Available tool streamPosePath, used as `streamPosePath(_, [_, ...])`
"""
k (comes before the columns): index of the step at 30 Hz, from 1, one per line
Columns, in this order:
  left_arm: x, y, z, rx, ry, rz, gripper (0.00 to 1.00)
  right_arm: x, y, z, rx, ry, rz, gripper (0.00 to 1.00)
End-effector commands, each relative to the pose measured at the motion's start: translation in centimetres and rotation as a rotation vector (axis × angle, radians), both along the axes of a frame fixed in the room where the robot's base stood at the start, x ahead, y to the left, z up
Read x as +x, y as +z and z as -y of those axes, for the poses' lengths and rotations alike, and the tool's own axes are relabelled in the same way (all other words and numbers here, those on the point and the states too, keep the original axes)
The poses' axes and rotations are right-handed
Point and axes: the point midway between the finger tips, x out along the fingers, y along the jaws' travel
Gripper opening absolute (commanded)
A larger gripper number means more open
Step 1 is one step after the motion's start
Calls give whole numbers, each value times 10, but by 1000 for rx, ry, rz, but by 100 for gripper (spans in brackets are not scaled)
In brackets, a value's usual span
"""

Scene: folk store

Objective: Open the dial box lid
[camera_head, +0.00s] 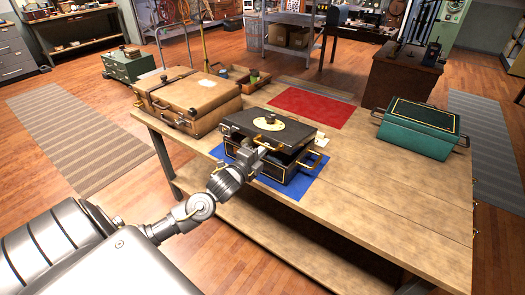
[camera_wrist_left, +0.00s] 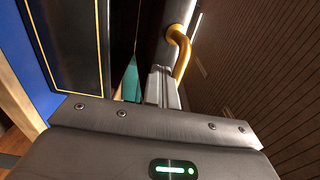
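The dial box (camera_head: 271,172) is a black case with gold trim on a blue mat (camera_head: 294,188) on the wooden table. Its black lid (camera_head: 300,138) carries a pale round dial with a dark knob (camera_head: 269,120). The lid is tilted partly up, with a dark gap under its front edge. My left gripper (camera_head: 254,148) is at the front of this gap. In the left wrist view its fingers (camera_wrist_left: 162,88) look closed together, beside the brass handle (camera_wrist_left: 182,52) and lid edge, with the gold-lined box wall (camera_wrist_left: 75,45) to the left. My right gripper is out of view.
Tan cases (camera_head: 200,98) stand left of the dial box. A green case (camera_head: 420,127) sits at the table's right. A red mat (camera_head: 312,106) lies bare behind the box. The table's front right (camera_head: 400,210) is clear.

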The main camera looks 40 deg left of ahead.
Motion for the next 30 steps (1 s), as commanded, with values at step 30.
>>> streamPosePath(30, [6,25,0,0,-1,1,0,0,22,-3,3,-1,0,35])
